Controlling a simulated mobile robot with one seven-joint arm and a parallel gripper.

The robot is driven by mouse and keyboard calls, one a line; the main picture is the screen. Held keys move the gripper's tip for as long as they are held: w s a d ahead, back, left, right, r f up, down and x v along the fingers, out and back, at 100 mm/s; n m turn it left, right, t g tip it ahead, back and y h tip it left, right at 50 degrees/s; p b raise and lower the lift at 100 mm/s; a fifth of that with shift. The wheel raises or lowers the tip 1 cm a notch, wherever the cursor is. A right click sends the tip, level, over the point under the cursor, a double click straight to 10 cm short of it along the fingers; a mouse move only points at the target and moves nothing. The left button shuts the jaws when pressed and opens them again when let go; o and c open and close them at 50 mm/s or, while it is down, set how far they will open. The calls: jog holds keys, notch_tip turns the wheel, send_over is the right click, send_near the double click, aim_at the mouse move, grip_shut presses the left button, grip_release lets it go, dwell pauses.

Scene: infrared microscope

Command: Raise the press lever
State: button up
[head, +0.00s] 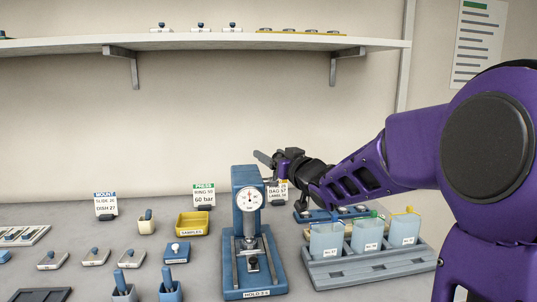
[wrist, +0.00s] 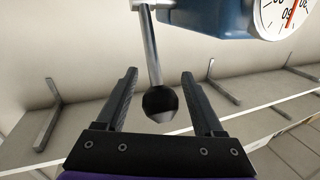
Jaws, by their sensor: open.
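The blue press (head: 248,240) stands on the bench in the middle of the head view, with a round white dial on its upper part. The dial (wrist: 285,15) and blue press head (wrist: 205,15) also show in the wrist view. The press lever (wrist: 150,50) is a metal rod ending in a black ball knob (wrist: 160,103). My gripper (head: 268,160) is just right of the press top. In the wrist view its two fingers (wrist: 160,78) are open on either side of the lever, with gaps at the knob. The lever is not clear in the head view.
A grey rack with pale blue containers (head: 368,265) stands right of the press, below my arm. A yellow tray (head: 193,224), small signs and several small blocks lie to the left. A wall shelf (head: 220,41) runs above the bench.

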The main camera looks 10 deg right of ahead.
grip_shut()
dwell(0.4)
dwell(1.1)
